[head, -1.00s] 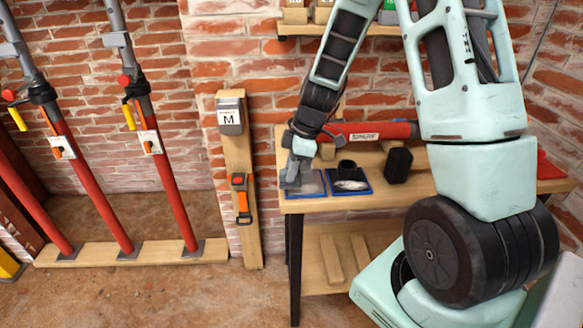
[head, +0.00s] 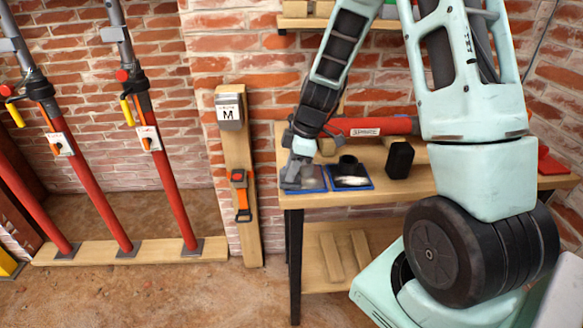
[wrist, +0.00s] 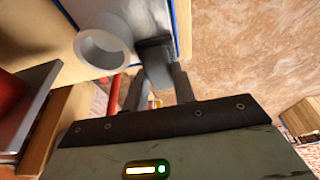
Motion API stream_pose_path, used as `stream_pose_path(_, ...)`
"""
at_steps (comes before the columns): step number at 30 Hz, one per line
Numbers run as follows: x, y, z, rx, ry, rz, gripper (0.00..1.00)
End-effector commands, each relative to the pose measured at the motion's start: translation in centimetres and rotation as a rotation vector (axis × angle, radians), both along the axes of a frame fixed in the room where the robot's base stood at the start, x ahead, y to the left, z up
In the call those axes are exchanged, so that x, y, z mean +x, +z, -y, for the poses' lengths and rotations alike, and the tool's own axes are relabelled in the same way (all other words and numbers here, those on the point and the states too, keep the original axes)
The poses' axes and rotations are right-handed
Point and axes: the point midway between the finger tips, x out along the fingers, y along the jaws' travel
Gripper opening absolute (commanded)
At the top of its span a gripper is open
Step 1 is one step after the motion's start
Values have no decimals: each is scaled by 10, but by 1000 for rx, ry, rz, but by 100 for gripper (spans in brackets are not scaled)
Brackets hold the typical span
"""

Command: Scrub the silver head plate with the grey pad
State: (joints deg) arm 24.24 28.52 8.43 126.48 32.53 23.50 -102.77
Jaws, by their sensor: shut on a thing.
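My gripper (head: 295,177) is low over the left blue-rimmed tray on the bench. In the wrist view my gripper (wrist: 150,90) is shut on a dark grey pad (wrist: 154,52), held between the fingertips at the tray's surface. Whether the pad touches the tray I cannot tell. A flat grey plate (wrist: 28,108), seemingly the silver head plate, shows at the left of the wrist view, beside a red tube and apart from the pad. In the head view my arm seems to hide that plate. The red prop (head: 385,126) lies along the back of the bench.
Red props (head: 170,185) stand at left. A wooden post (head: 243,190) is beside the bench.

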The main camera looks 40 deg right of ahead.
Motion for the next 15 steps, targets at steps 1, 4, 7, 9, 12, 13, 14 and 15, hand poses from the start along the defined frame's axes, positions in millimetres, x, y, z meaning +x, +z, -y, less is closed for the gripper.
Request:
stream_pose_path(1,-1,0,1,0,-1,0,8)
stream_pose_path(4,-4,-1,8,0,-3,0,8)
stream_pose_path(7,-9,-1,15,-1,-3,1,8)
stream_pose_path(9,-13,-1,20,-1,-3,0,8)
stream_pose_path(12,-17,0,27,-1,-5,1,8)
stream_pose_path(13,-19,0,29,-1,-5,1,8)
stream_pose_path(14,-20,0,31,-1,-4,2,8)
stream_pose_path(15,-21,1,33,-1,-4,2,8)
